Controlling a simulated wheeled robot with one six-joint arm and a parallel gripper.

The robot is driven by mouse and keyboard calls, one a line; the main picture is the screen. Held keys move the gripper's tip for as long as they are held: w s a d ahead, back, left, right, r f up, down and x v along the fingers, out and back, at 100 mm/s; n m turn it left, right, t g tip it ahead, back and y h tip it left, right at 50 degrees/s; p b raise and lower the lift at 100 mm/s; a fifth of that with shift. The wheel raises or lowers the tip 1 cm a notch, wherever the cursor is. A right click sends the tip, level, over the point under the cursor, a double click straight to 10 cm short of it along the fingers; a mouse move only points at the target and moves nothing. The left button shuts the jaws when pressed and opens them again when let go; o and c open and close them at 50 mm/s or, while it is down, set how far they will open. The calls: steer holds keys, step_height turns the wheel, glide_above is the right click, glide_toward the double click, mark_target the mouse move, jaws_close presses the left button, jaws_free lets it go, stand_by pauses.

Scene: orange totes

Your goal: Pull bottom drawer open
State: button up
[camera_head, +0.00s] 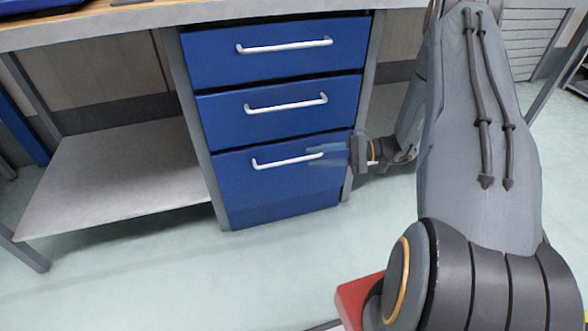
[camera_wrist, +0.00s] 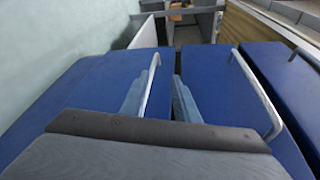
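The bottom drawer (camera_head: 275,192) is the lowest of three blue drawers under a workbench. Its front looks about flush with the others. Its white bar handle (camera_head: 280,164) runs across the upper part of the front. My gripper (camera_head: 328,158) is at the right end of this handle, its pale fingers pointing left. In the wrist view, my gripper (camera_wrist: 158,100) has its two fingers apart. The bottom drawer's handle (camera_wrist: 151,84) passes between them, closer to the left finger. Whether that finger touches it, I cannot tell.
The middle drawer (camera_head: 235,113) and top drawer (camera_head: 220,60) are above, each with a white handle. A grey lower shelf (camera_head: 120,185) lies left of the drawers. A bench leg (camera_head: 30,255) stands at the far left. The floor (camera_head: 200,275) before the drawers is clear.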

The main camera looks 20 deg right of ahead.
mark_target(296, 160)
steer(key=shift+t+y, duration=0.3)
steer(key=shift+t, duration=0.5)
steer(key=w+a+f, duration=0.1)
steer(key=a, duration=0.1)
steer(key=w+a+f+b, duration=0.1)
steer(key=w+a, duration=0.1)
steer(key=w+a+f+b, duration=0.1)
steer(key=shift+w+a+f, duration=0.3)
steer(key=shift+a+f, duration=0.1)
jaws_close()
